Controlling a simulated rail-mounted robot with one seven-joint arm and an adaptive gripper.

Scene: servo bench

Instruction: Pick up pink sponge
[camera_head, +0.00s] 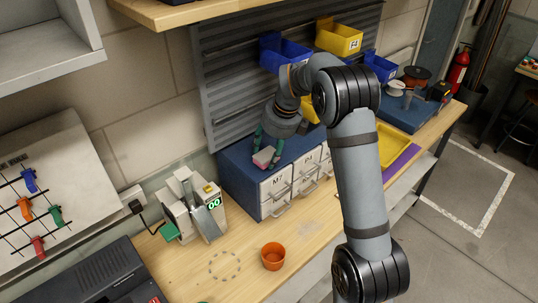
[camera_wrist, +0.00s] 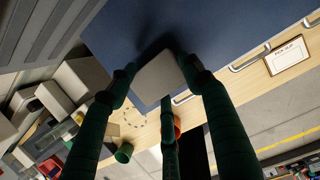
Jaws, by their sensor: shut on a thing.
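The pink sponge (camera_head: 263,157) is at the front left of the blue top of the drawer cabinet (camera_head: 235,160). My gripper (camera_head: 266,153) reaches down with dark green fingers and is shut on it. In the wrist view the sponge (camera_wrist: 157,79) looks greyish and sits between the fingertips of my gripper (camera_wrist: 158,74), over the blue top. I cannot tell whether it touches the top or is slightly above it.
White drawers (camera_head: 276,187) with handles face the front. An orange cup (camera_head: 273,256) and a device with a green display (camera_head: 194,207) stand on the wooden bench. Blue and yellow bins (camera_head: 339,39) hang on the panel behind. My arm crosses the right side.

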